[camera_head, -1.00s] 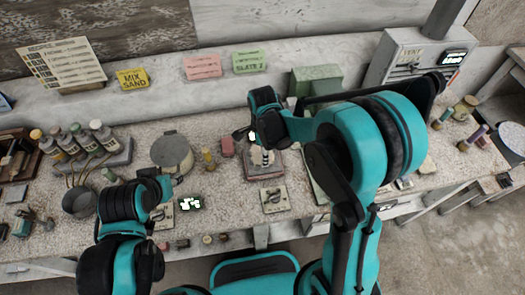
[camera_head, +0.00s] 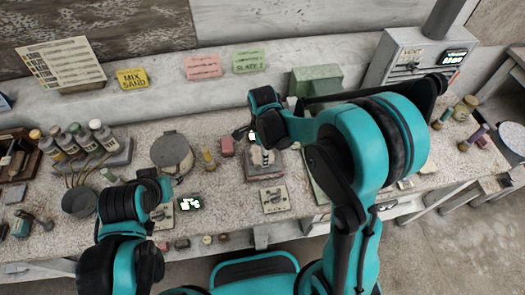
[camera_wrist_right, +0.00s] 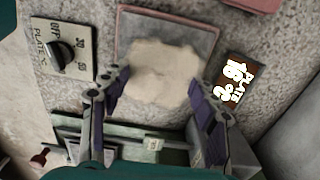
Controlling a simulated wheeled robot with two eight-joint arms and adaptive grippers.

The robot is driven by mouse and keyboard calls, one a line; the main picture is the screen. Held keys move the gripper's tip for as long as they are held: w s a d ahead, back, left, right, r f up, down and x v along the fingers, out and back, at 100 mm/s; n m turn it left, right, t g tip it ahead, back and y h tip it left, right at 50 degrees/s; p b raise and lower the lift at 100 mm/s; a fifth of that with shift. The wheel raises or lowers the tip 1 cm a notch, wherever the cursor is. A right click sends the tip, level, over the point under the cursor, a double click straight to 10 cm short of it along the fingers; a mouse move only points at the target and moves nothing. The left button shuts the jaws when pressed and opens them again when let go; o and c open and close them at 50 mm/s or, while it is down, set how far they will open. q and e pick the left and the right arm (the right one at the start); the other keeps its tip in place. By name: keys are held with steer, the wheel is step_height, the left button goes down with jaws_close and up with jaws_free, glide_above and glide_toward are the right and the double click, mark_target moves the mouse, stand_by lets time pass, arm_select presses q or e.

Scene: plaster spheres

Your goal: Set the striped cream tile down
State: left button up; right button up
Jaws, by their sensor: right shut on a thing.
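The striped cream tile (camera_head: 262,157) shows in the head view under my right gripper, with dark bands across it. In the right wrist view the pale cream piece (camera_wrist_right: 165,75) fills the space between the fingers, and no stripes are clear there. My right gripper (camera_wrist_right: 166,80) is shut on it, a finger at each side. The piece is over a reddish-edged plate (camera_wrist_right: 205,15); I cannot tell whether it touches it. My left gripper (camera_head: 160,190) hangs low at the left, largely hidden by its own wrist, so its jaws do not show clearly.
A green box (camera_head: 316,82) is behind.

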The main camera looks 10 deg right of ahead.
steer(key=shift+f+b, duration=0.55)
steer(key=shift+f, duration=0.15)
steer(key=o, duration=1.4)
steer(key=shift+r, duration=0.15)
steer(key=shift+r+p, duration=1.45)
steer(key=shift+r, duration=0.45)
